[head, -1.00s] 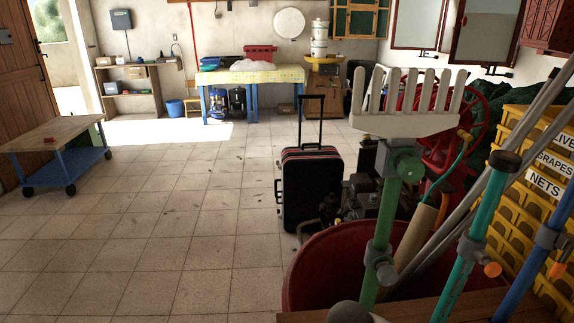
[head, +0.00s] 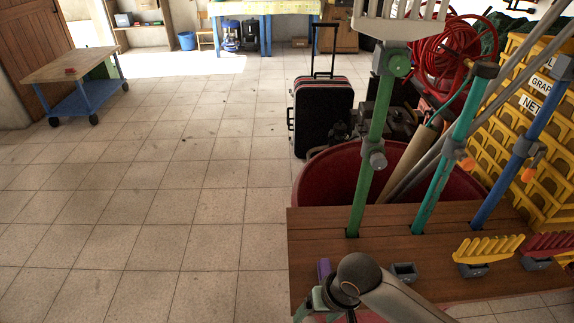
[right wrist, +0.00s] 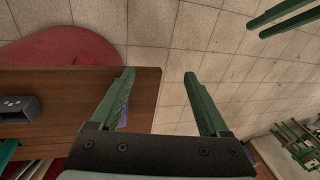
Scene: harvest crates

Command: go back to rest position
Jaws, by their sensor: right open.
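My right gripper (right wrist: 158,98) has two green fingers, apart and empty, in the right wrist view. It is over the left edge of the wooden bench (head: 305,250), with bare floor between its fingers. A purple piece (right wrist: 123,117) shows beside one finger; it is at the bench edge in the head view (head: 323,268). In the head view the right gripper is low in the picture, partly hidden by my own wrist. My left gripper does not show in the head view. A green pole (head: 365,185) with a white rake head (head: 402,22) stands upright in the bench.
A teal pole (head: 437,180) and a blue pole (head: 500,185) stand beside it. Yellow (head: 488,249) and red (head: 550,245) rake heads and grey sockets (head: 403,271) are on the bench. A red tub (head: 325,180), suitcase (head: 322,110) and yellow crates (head: 510,75) stand behind.

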